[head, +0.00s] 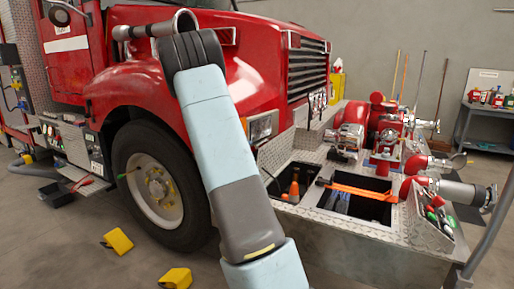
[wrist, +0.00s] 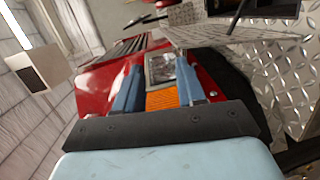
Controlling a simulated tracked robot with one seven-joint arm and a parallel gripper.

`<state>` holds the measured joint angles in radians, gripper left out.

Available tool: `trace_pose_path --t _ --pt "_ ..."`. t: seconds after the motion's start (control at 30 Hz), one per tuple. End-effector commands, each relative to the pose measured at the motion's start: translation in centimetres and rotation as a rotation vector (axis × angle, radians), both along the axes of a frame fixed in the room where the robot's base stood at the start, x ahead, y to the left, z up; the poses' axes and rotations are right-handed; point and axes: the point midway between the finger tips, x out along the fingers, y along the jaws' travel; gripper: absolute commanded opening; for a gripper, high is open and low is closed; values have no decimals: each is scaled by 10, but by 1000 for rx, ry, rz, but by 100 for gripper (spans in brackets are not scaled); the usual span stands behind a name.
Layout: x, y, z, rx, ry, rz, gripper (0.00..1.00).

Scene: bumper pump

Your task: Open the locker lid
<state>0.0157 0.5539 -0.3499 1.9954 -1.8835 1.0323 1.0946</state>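The front bumper of the red truck has two open-topped locker compartments. The left compartment (head: 292,180) holds an orange cone-like item, and the right one (head: 345,200) has an orange strap across its top. A diamond-plate panel (head: 276,150) stands tilted up behind the left compartment; it looks like a raised lid, but I cannot tell for sure. In the wrist view my gripper (wrist: 160,85) has two blue fingers spread apart with nothing held. The headlight and an orange lamp (wrist: 162,99) show beyond the fingers. The gripper does not show in the head view.
A diamond-plate surface (wrist: 285,75) lies at the right of the wrist view. Red pump fittings (head: 385,125) and a hose outlet (head: 460,192) stand on the bumper's right. Yellow blocks (head: 118,241) lie on the floor by the front wheel (head: 155,185). My arm crosses the head view.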

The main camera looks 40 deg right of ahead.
Motion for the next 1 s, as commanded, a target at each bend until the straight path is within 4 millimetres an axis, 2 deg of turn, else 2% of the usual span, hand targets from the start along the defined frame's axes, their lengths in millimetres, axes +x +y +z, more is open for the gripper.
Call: trace_pose_path --t 0.03,0.13,0.33,0.57,1.0 --pt "12 -5 -13 -30 17 29 39" --pt "30 -11 -30 -77 33 85 39" --pt "51 -16 -51 -126 53 157 39" --pt "60 -28 -55 -135 56 171 39" --pt "88 -96 -55 -135 56 170 39"
